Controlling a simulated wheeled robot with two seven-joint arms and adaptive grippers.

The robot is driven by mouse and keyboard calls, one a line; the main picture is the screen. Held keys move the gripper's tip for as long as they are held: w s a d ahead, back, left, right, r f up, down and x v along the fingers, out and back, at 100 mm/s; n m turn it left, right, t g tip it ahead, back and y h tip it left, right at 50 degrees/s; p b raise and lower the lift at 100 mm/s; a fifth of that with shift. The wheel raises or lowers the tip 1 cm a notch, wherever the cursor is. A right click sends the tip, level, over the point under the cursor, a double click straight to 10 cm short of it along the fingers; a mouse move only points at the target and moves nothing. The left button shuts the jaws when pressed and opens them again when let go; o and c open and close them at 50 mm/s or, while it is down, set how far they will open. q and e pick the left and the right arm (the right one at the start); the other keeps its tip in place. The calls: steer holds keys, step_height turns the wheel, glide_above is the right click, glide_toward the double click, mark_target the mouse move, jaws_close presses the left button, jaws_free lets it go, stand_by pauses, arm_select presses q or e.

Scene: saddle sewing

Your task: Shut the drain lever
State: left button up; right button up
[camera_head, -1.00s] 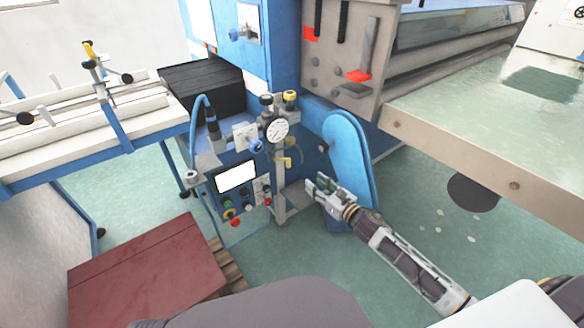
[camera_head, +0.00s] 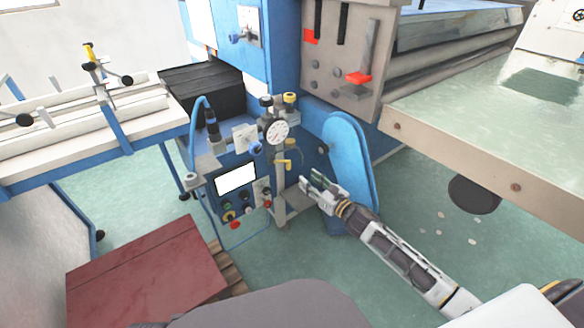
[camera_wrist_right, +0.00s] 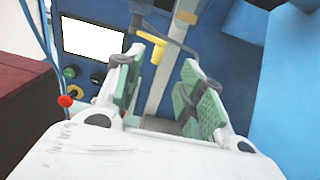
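The drain lever looks to be the small yellow handle (camera_head: 284,164) below the round gauge on the blue machine. In the right wrist view the yellow lever (camera_wrist_right: 153,48) lies beyond the fingertips, between them in the picture, with its end hanging downward. My right gripper (camera_head: 306,183) is just right of and below the lever in the head view. The right gripper (camera_wrist_right: 165,75) is open and empty, its green-padded fingers spread apart. I see no contact with the lever. My left gripper is not in view.
A white-dialled gauge (camera_head: 277,132) stands above the lever. A control box with a white screen (camera_head: 236,178) and several knobs is to its left. A blue rounded guard (camera_head: 349,150) is close behind my right gripper. A dark red box (camera_head: 145,272) stands at lower left.

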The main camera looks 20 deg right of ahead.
mark_target(290, 165)
steer(key=b+x, duration=0.1)
steer(key=x, duration=0.5)
steer(key=shift+w, duration=0.25)
steer(key=shift+x, duration=0.9)
steer(key=shift+w+a+b, duration=0.2)
steer(key=shift+w+b, duration=0.15)
steer(key=shift+w, duration=0.2)
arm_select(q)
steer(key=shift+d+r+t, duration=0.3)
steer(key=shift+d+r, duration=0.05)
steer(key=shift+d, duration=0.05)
arm_select(e)
steer(key=shift+w+a, duration=0.25)
steer(key=shift+w, duration=0.25)
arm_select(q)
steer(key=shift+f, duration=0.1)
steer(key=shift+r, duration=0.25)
arm_select(e)
jaws_close()
